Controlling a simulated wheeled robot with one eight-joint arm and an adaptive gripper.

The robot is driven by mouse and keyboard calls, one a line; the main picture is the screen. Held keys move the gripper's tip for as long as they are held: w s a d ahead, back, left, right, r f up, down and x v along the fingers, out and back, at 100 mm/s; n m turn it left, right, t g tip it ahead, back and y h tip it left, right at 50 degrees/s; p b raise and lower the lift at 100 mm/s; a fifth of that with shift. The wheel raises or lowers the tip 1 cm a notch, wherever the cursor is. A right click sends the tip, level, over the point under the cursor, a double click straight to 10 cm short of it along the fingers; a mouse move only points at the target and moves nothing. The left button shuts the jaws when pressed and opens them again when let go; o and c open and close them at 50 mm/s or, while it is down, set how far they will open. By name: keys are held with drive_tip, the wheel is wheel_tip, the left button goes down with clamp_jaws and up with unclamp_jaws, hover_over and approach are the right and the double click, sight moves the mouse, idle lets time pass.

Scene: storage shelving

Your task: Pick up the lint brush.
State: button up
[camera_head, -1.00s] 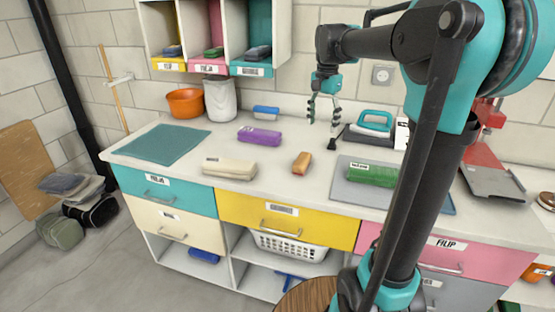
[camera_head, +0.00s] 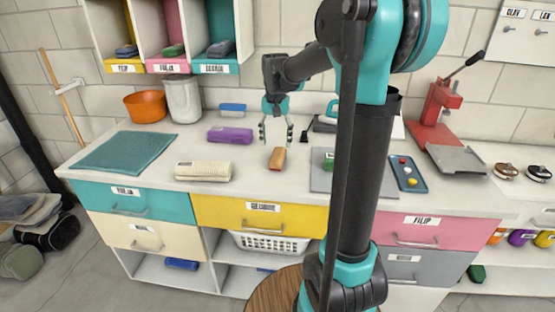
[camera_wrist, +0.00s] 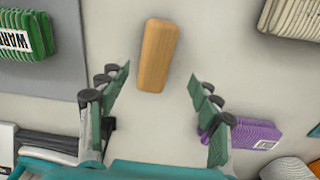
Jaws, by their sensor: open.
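The wooden orange-brown block (camera_head: 277,158), which I take for the lint brush, lies on the white counter between the cream folded towel and the grey mat. In the wrist view the block (camera_wrist: 159,55) lies lengthwise between and ahead of my fingers, apart from them. Its underside is hidden. My gripper (camera_head: 277,138) is open and empty, pointing down, just behind and above the block in the head view.
A purple towel (camera_head: 230,135) and a cream towel (camera_head: 203,171) lie left of the block. A grey mat (camera_head: 321,180) with a green towel (camera_wrist: 22,33) lies to its right, partly behind my arm in the head view. Bare counter surrounds the block.

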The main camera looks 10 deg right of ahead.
sight(278, 154)
drive_tip(key=shift+s+d+f, duration=0.1)
drive_tip(key=shift+d+f, duration=0.1)
drive_tip(key=shift+f, duration=1.45)
drive_tip(key=shift+d+f, duration=0.15)
drive_tip(key=shift+f, duration=1.5)
drive_tip(key=shift+c, duration=0.3)
drive_tip(key=c, duration=1.3)
